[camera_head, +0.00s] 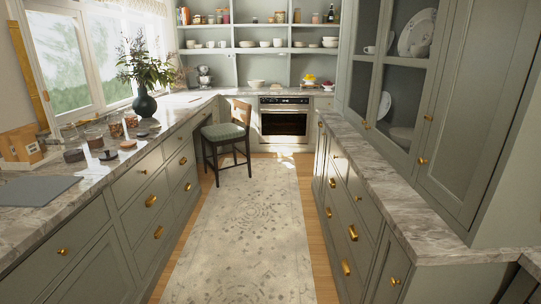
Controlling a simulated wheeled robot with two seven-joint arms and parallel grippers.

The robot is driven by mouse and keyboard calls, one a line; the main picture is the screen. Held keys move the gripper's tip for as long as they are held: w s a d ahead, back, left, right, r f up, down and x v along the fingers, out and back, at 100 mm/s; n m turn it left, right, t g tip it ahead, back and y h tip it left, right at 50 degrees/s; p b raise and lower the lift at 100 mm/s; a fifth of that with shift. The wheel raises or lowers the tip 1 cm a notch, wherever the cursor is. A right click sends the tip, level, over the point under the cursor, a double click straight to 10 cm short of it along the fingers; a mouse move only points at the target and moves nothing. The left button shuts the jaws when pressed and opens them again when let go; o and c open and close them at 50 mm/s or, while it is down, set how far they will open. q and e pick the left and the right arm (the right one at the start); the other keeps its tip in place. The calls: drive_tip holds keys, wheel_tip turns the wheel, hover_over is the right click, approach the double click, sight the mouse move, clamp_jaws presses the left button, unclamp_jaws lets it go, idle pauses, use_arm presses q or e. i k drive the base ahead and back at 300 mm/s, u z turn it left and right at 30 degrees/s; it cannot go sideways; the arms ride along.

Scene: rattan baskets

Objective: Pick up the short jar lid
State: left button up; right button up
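Several small round lids lie on the left marble counter (60,197). A brown lid (74,155) is nearest the window side, a dark lid (108,155) lies to its right, and another dark lid (128,144) is a little farther back. A further dark disc (142,134) lies behind it. Just behind the lids stand glass jars, among them one jar (93,138) and another (116,130) with brownish contents. I cannot tell for sure which lid belongs to the short jar. Neither of my grippers is in view.
A grey board (38,190) lies at the counter's near left. A dark vase with foliage (145,105) stands beyond the jars.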

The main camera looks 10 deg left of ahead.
sight(130, 144)
drive_tip(key=u, duration=0.3)
drive_tip(key=i, duration=1.8)
drive_tip(key=u, duration=1.6)
drive_tip(key=i, duration=1.25)
drive_tip(key=u, duration=0.8)
